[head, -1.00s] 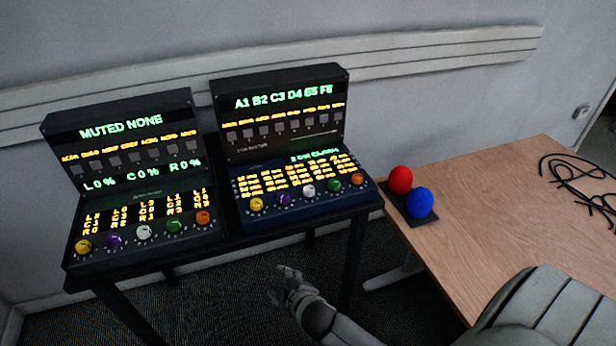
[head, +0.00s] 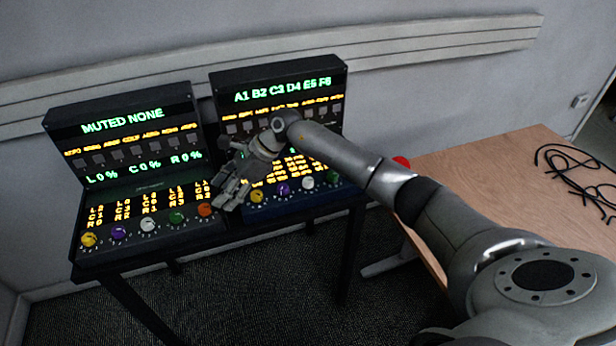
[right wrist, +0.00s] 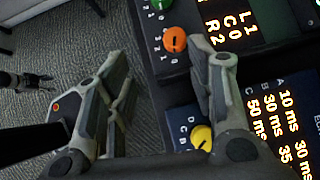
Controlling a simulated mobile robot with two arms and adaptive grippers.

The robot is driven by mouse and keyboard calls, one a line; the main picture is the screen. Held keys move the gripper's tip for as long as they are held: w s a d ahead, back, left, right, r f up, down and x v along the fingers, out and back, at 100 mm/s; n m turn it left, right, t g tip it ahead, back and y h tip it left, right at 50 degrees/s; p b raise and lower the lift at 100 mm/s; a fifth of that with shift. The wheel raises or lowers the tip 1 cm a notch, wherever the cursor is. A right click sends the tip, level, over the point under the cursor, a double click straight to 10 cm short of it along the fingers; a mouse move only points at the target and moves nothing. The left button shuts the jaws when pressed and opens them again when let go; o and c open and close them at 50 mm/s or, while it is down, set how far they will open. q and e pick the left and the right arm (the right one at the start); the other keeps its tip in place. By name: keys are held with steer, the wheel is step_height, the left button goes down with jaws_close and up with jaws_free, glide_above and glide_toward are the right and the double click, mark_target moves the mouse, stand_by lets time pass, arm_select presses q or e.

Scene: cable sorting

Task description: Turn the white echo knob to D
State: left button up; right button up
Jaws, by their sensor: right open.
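The right console (head: 330,195) carries a row of yellow, purple, white, green and orange knobs. Its white knob (head: 307,182) is visible, its setting too small to read. Lettered rows with ms values show on this panel in the right wrist view. My right gripper (head: 227,200) is open and empty, above the gap between the two consoles. In the right wrist view its fingers (right wrist: 160,60) are near the left console's orange knob (right wrist: 173,39) and the right console's yellow knob (right wrist: 202,137). What appears to be my left gripper (right wrist: 27,80) is small at the left edge; its jaws are unclear.
The left console (head: 135,190) has its own white knob (head: 148,225) and reads MUTED NONE. My right arm crosses in front of the right console and hides its orange knob. A wooden table (head: 470,170) at right holds black cables (head: 575,175) and a partly hidden red ball (head: 401,161).

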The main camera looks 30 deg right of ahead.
steer(key=d+r+n+g+h, duration=0.15)
steer(key=d+h, duration=0.35)
steer(key=d, duration=0.8)
step_height(320, 180, up, 3)
steer(key=g+h, duration=0.2)
steer(key=h, duration=0.1)
glide_above(308, 180)
steer(key=shift+m+t, duration=0.25)
step_height(308, 180, down, 9)
steer(key=p, duration=0.3)
steer(key=shift+f, duration=0.8)
steer(key=c, duration=1.1)
steer(key=shift+o, duration=0.2)
